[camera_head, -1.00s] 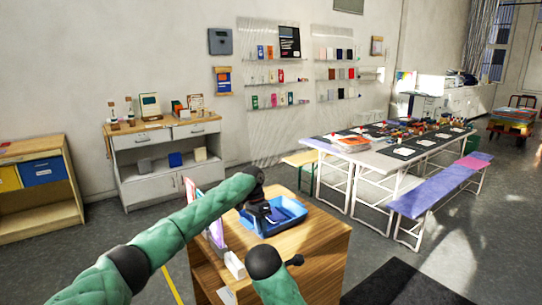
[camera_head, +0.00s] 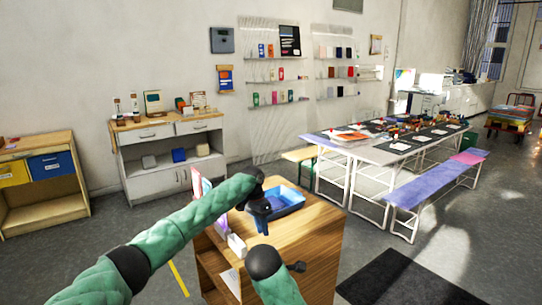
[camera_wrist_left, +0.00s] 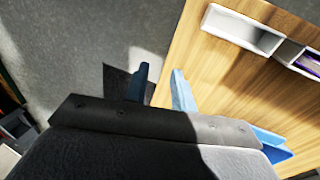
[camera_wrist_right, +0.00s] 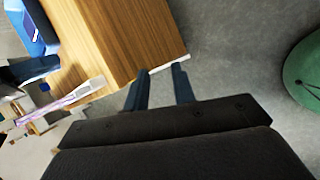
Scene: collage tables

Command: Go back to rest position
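My left gripper (camera_head: 260,225) hangs in the head view at the near left side of a blue tray (camera_head: 298,205). In the left wrist view its two fingers (camera_wrist_left: 160,85) stand apart with nothing between them. My right gripper's fingers (camera_wrist_right: 160,85) are also apart and empty in the right wrist view, with grey floor and the edge of a wooden unit behind them. In the head view the right forearm comes up from the bottom; I cannot make out the right fingers there. Both arms are stretched forward.
The tray stands on a wooden unit (camera_head: 315,240) right in front of me. White boxes (camera_head: 236,246) sit along its left side; one (camera_wrist_left: 272,42) shows in the left wrist view. A long table (camera_head: 370,150) with a purple bench (camera_head: 420,195) stands right. Floor is open around the unit.

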